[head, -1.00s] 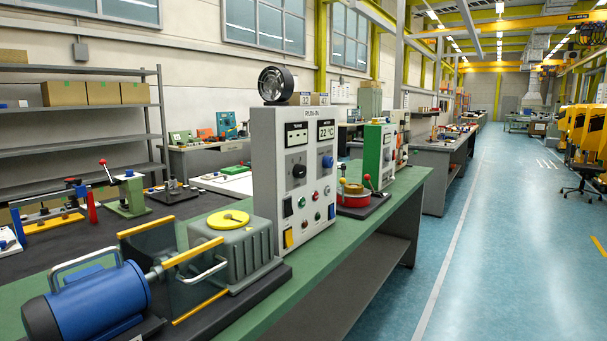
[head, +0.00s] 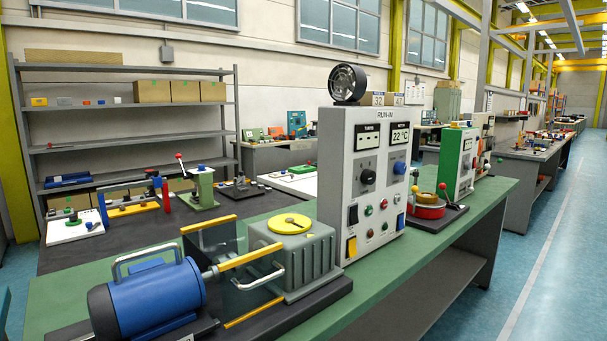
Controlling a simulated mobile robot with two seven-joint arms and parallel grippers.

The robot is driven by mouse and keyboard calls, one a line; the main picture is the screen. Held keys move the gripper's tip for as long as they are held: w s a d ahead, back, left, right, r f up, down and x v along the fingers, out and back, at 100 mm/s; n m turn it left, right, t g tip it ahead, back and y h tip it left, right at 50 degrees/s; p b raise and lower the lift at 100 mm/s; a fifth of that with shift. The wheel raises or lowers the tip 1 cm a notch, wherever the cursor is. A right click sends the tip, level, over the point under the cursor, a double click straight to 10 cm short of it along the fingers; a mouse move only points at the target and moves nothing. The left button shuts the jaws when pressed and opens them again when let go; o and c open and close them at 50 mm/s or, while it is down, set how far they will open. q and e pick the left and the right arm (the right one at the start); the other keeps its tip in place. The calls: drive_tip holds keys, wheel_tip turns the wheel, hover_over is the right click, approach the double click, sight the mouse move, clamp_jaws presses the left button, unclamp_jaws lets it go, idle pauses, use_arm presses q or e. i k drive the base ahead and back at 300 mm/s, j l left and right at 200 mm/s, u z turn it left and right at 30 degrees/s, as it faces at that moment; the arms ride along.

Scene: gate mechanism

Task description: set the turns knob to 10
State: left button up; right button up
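The white RUN-IN panel (head: 340,240) stands upright on the green bench, right of centre in the head view. A black knob (head: 368,177) sits under its left display (head: 367,140), whose label looks like TURNS. The display shows dash-like marks, and the knob's setting is too small to read. Neither of my grippers is in view.
A blue motor (head: 150,298) and a grey gearbox (head: 300,255) with a yellow round lid stand in front of the panel. A clear guard with yellow edges (head: 212,245) is between them. A red round device (head: 428,207) stands to the panel's right. Blue floor is free at right.

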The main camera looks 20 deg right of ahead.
sight(368, 176)
drive_tip(key=i+l+u, duration=0.15)
drive_tip(key=l+u, duration=0.25)
drive_tip(key=l, duration=0.25)
drive_tip(key=i+l+u, duration=0.1)
drive_tip(key=l+u, duration=0.25)
drive_tip(key=l, duration=0.35)
drive_tip(key=l+u, duration=0.4)
drive_tip(key=l, duration=0.25)
drive_tip(key=l+u, duration=0.1)
drive_tip(key=l, duration=0.6)
drive_tip(key=k+l, duration=0.15)
drive_tip(key=l, duration=0.6)
drive_tip(key=k+l+u, duration=0.15)
drive_tip(key=l, duration=0.55)
drive_tip(key=i, duration=0.05)
